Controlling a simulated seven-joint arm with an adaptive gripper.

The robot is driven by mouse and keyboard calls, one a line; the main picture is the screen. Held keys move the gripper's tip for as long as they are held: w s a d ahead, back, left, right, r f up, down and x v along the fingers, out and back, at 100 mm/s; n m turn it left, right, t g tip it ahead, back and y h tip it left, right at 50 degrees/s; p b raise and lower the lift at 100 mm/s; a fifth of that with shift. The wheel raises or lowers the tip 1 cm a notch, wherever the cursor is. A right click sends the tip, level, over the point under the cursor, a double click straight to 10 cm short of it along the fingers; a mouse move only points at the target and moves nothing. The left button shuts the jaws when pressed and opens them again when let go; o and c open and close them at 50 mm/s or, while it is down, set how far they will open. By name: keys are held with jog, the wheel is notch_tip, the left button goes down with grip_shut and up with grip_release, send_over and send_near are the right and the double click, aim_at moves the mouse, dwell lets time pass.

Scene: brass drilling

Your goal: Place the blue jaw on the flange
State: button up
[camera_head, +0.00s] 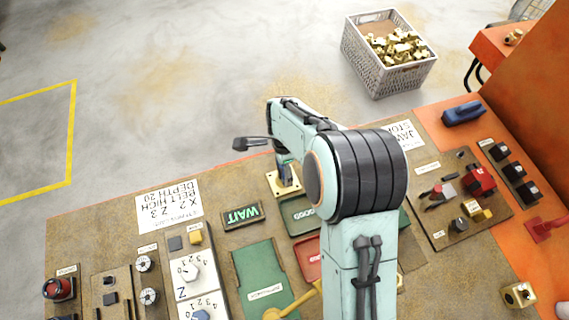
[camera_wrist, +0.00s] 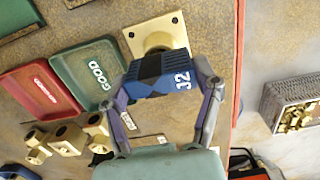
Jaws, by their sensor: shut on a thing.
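The blue jaw (camera_wrist: 155,77), with white marking on its side, is held between the two fingers of my gripper (camera_wrist: 163,88) in the wrist view. The brass flange (camera_wrist: 165,27), a square plate with a round raised middle, lies just beyond the jaw, which covers part of it. In the head view the flange (camera_head: 287,188) sits at the table's far edge, with my gripper (camera_head: 284,167) right over it. I cannot tell whether the jaw touches the flange.
The green GOOD tray (camera_wrist: 88,73) and a red tray (camera_wrist: 42,90) lie beside the flange. Another blue block (camera_head: 463,112) rests at the right near the JAW STORE sign. A crate of brass parts (camera_head: 378,82) stands on the floor beyond the table.

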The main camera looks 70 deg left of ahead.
jog(key=shift+f, duration=0.1)
jog(key=o, duration=1.2)
jog(key=shift+o, duration=0.2)
